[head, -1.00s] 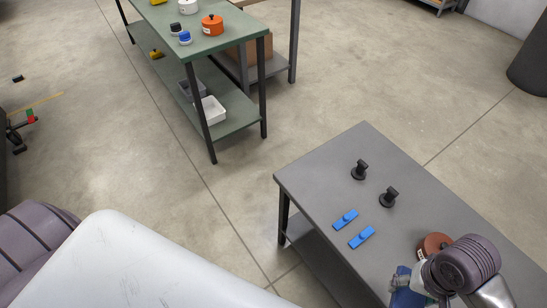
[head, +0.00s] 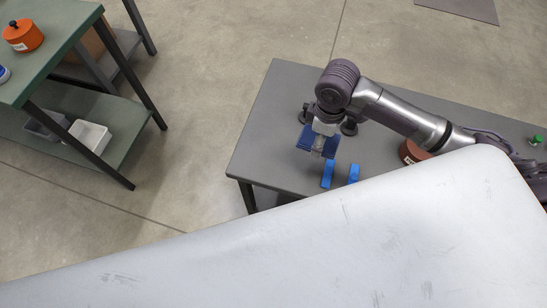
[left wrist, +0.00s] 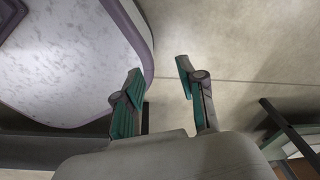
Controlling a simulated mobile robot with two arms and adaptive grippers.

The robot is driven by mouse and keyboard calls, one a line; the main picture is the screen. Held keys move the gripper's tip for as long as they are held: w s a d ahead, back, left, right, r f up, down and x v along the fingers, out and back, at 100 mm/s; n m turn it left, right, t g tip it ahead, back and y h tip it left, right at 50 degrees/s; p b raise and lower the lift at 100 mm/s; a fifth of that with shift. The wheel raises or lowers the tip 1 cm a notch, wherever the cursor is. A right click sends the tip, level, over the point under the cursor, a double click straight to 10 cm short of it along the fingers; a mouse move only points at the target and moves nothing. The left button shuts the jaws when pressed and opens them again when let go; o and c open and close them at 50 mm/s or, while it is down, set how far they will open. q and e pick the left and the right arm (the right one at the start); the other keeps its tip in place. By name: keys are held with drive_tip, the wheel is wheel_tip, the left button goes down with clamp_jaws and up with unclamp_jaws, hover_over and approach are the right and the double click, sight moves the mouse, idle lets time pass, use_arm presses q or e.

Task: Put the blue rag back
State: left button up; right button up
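No blue rag can be clearly made out.
Two black upright pieces (head: 349,127) stand on the grey table, partly behind my right gripper. A reddish-brown round object (head: 411,152) lies partly under my right arm. A green shelf table (head: 52,62) with an orange pot (head: 23,36) stands at left. Open floor separates the tables.

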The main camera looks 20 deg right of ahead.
drive_tip(key=shift+w+f+n, duration=0.35)
drive_tip(key=shift+f+n, duration=0.15)
drive_tip(key=shift+w+a+f, duration=0.3)
drive_tip(key=shift+a+f, duration=0.05)
drive_tip(key=shift+a, duration=0.35)
hover_over(277, 156)
wheel_tip(277, 156, down, 6)
drive_tip(key=shift+r, duration=0.2)
drive_tip(key=shift+w+a+f, duration=0.1)
drive_tip(key=shift+f, duration=0.1)
wheel_tip(277, 156, down, 3)
drive_tip(key=shift+f, duration=0.15)
use_arm(q)
drive_tip(key=shift+s+d+f, duration=0.25)
drive_tip(key=shift+s+d, duration=0.25)
drive_tip(key=shift+s, duration=0.15)
use_arm(e)
drive_tip(key=shift+f, duration=0.25)
